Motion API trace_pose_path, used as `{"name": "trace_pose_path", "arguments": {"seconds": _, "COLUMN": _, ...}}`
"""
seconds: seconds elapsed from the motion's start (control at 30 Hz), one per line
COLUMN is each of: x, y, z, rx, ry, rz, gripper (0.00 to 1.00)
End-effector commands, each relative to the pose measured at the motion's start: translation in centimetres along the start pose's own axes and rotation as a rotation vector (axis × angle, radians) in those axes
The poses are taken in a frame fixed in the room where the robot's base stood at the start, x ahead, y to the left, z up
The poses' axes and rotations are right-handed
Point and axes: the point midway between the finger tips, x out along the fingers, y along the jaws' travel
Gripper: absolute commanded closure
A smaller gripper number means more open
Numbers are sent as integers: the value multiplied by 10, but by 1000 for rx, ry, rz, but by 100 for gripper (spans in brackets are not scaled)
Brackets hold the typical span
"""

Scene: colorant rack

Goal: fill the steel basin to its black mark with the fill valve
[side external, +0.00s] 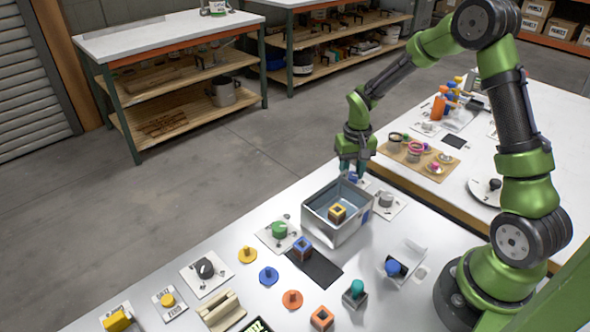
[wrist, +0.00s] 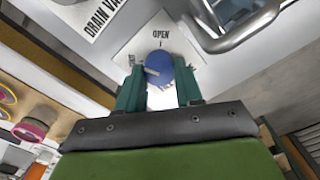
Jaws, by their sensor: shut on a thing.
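The steel basin (side external: 352,234) stands on the white table in the side view. Bluish water shows inside it around a yellow-and-blue block (side external: 337,213). I cannot make out the black mark. My gripper (side external: 354,174) is just behind the basin, pointing down. In the wrist view my gripper (wrist: 159,84) is shut on a round blue knob (wrist: 160,66), one teal finger on each side. The knob sits on a white plate (wrist: 133,45) marked OPEN, apparently the fill valve. Its other lettering is partly hidden by the knob and fingers.
A plate reading DRAIN VA (wrist: 98,14) is close by; a grey knob (side external: 386,199) stands right of the basin.

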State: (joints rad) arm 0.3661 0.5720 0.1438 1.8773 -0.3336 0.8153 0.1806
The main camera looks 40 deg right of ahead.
Motion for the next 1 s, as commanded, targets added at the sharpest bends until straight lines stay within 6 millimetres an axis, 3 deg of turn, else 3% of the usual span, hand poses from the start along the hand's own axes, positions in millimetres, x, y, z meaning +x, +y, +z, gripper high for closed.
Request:
{"name": "trace_pose_path", "arguments": {"seconds": 0.43, "x": -1, "y": -1, "z": 0, "rx": -337, "ry": 1, "rz": 0, "gripper": 95}}
{"name": "trace_pose_path", "arguments": {"seconds": 0.77, "x": -1, "y": -1, "z": 0, "rx": -369, "ry": 2, "rz": 0, "gripper": 95}}
{"name": "trace_pose_path", "arguments": {"seconds": 0.8, "x": -1, "y": -1, "z": 0, "rx": -369, "ry": 2, "rz": 0, "gripper": 63}}
{"name": "trace_pose_path", "arguments": {"seconds": 0.97, "x": -1, "y": -1, "z": 0, "rx": -368, "ry": 1, "rz": 0, "gripper": 39}}
{"name": "trace_pose_path", "arguments": {"seconds": 1.0, "x": -1, "y": -1, "z": 0, "rx": -367, "ry": 1, "rz": 0, "gripper": 39}}
